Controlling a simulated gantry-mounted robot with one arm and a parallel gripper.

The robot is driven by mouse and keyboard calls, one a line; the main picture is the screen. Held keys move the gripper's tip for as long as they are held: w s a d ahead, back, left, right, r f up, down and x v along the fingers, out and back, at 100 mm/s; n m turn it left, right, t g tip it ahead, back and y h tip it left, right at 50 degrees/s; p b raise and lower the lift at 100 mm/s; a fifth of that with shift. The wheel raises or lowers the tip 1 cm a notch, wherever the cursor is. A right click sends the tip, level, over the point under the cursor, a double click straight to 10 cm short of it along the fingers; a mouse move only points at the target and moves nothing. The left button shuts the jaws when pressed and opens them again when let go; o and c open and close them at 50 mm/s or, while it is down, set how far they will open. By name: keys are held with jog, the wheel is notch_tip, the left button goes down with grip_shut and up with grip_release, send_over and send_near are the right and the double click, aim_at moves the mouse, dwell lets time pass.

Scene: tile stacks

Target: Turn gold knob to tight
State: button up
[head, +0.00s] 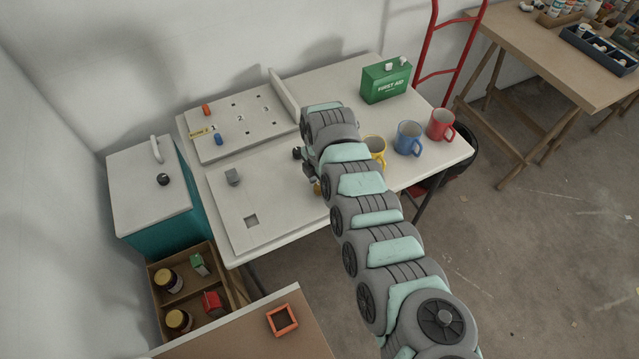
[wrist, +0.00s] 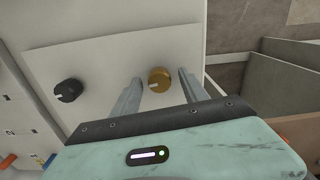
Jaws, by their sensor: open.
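The gold knob (wrist: 160,78) sits on a pale panel (wrist: 105,52) in the wrist view. A short white mark on it points to the lower left. My gripper (wrist: 160,76) is open, with one finger on each side of the gold knob and a visible gap on both sides. I cannot tell how far the fingertips are above the panel. In the head view a bit of the gold knob (head: 317,188) shows beside my arm, which hides most of my gripper. No "tight" label is readable.
A black knob (wrist: 69,90) is left of the gold one on the same panel. In the head view, a yellow mug (head: 376,146), a blue mug (head: 408,138) and a red mug (head: 441,124) stand right of my arm. A green first aid box (head: 385,83) stands behind.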

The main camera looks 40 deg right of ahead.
jog(key=shift+c, duration=0.4)
grip_shut()
